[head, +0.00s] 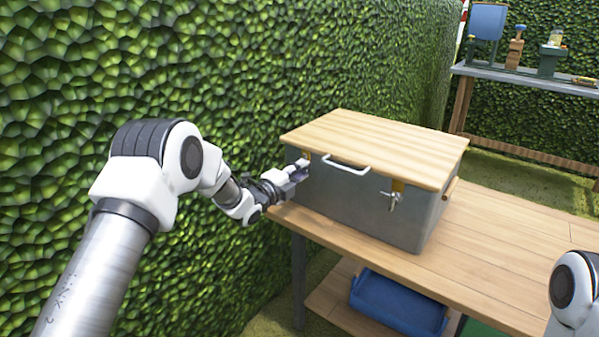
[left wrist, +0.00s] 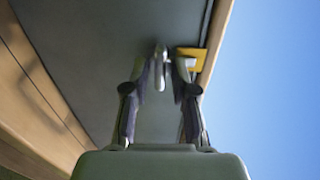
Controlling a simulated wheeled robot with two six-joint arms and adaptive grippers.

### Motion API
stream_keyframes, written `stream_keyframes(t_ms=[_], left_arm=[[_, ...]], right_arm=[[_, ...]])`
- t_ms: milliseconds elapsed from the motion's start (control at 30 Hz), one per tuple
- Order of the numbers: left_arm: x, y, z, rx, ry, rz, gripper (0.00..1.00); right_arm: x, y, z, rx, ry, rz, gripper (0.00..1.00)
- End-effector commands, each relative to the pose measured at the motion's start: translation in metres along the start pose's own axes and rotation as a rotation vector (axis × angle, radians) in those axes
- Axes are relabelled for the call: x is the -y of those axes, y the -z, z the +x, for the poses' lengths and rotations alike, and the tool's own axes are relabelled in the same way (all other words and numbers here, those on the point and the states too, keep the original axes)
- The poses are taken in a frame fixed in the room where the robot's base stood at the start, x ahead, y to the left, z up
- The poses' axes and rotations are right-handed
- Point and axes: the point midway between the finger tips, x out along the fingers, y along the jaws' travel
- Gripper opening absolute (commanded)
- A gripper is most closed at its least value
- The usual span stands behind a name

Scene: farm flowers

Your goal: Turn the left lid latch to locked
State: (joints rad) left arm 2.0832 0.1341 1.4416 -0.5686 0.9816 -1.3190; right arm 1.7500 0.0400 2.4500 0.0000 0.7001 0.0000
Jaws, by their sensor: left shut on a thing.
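A grey metal box (head: 345,205) with a wooden lid (head: 380,145) stands shut on the wooden table. My left gripper (head: 302,170) is at the front left of the box, shut on the left lid latch. The left wrist view shows my left gripper (left wrist: 160,85) with its fingers on either side of the silver latch (left wrist: 160,70), next to a yellow plate (left wrist: 190,58). The latch's exact angle is hard to tell. The right lid latch (head: 393,199) hangs at the front right under a yellow plate, with nothing touching it. My right gripper is not in view.
A white handle (head: 347,164) sits on the box front between the latches. The wooden table (head: 490,250) is clear to the right. A blue crate (head: 398,303) is on the shelf below. A green hedge wall (head: 240,60) rises close to my left arm. A bench (head: 530,82) with tools stands behind.

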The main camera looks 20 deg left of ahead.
Motion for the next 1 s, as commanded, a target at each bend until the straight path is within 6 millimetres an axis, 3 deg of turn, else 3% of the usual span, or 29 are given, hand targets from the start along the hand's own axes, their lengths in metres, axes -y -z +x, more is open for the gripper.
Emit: stream_keyframes(t_ms=[33, 67, 100, 400, 533, 900, 1000], left_arm=[[0.000, 0.000, 0.000, -0.001, -0.001, 0.000, 0.00], [0.000, 0.000, 0.000, -0.001, -0.001, 0.000, 0.33], [0.000, 0.000, 0.000, -0.001, -0.001, 0.000, 0.48], [0.000, 0.000, 0.000, 0.000, 0.000, -0.001, 0.49], [-0.001, -0.001, -0.010, 0.001, -0.002, -0.002, 0.49], [0.000, -0.001, -0.098, 0.001, -0.001, -0.005, 0.49], [-0.001, -0.001, -0.113, 0.002, -0.001, -0.004, 0.49]], right_arm=[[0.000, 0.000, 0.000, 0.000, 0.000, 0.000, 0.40], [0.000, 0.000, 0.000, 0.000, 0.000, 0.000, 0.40], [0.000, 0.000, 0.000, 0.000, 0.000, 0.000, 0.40], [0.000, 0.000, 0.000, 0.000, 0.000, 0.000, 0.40], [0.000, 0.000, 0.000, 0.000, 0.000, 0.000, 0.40], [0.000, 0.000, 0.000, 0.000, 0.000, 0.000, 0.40], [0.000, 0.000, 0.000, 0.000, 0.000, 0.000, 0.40]])
